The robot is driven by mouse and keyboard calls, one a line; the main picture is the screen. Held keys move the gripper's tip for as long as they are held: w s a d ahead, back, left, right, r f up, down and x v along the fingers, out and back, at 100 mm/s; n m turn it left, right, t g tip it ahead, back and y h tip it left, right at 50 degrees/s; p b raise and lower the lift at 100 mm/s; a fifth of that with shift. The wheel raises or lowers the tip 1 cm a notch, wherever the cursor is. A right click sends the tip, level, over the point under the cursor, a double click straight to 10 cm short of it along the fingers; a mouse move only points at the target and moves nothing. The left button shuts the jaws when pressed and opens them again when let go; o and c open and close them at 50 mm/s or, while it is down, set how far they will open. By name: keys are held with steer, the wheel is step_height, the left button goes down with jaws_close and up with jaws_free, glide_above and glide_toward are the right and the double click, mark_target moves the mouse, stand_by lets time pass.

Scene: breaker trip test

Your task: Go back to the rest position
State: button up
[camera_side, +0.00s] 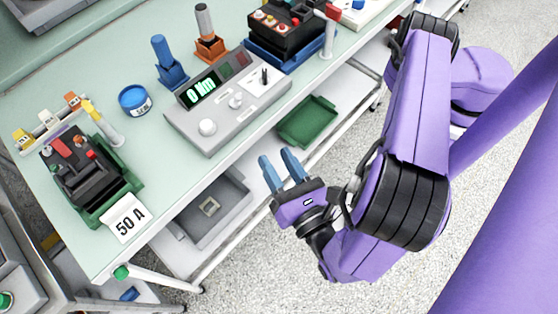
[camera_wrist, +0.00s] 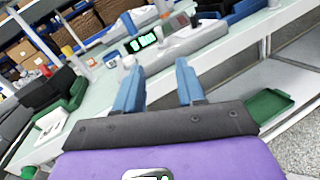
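My gripper (camera_side: 280,171) has two blue fingers and a purple body. In the side view it hangs in the air in front of the bench's front edge, apart from everything. In the wrist view its fingers (camera_wrist: 158,88) stand apart with nothing between them, so it is open and empty. The breaker (camera_side: 75,170), a black block with a red part on top, sits in a green holder (camera_side: 116,196) at the bench's left end. A "50 A" card (camera_side: 127,220) stands in front of it. The grey tester (camera_side: 222,108) with a lit green display (camera_side: 200,92) is at the bench's middle.
The bench top (camera_side: 125,65) also bears a blue tin (camera_side: 134,99), a blue stand (camera_side: 170,66), an orange stand (camera_side: 209,44) and a second black device (camera_side: 283,28) in a blue holder. A lower shelf carries a grey tray (camera_side: 212,207) and a green tray (camera_side: 308,121). Floor is free at lower middle.

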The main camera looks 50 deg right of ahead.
stand_by(0.5)
steer(key=w+d+r+m+g+h, duration=0.1)
steer(key=w+d+r+m+g, duration=0.1)
steer(key=d+r+m+g, duration=0.35)
steer(key=w+d+r+m+g+h, duration=0.2)
steer(key=w+d+r+m+g, duration=0.15)
steer(key=d+g, duration=0.35)
steer(key=s+d+r+m+g+y, duration=0.2)
steer(key=s+d+r+m+y, duration=0.1)
steer(key=s+d+m+y, duration=0.1)
steer(key=s+d+r+m+g+y, duration=0.2)
steer(key=d+y, duration=0.3)
steer(key=d, duration=0.4)
steer(key=shift+s+d+r+m+g+y, duration=0.25)
steer(key=shift+s+r+m+g+y, duration=0.15)
steer(key=shift+s+r+m, duration=0.4)
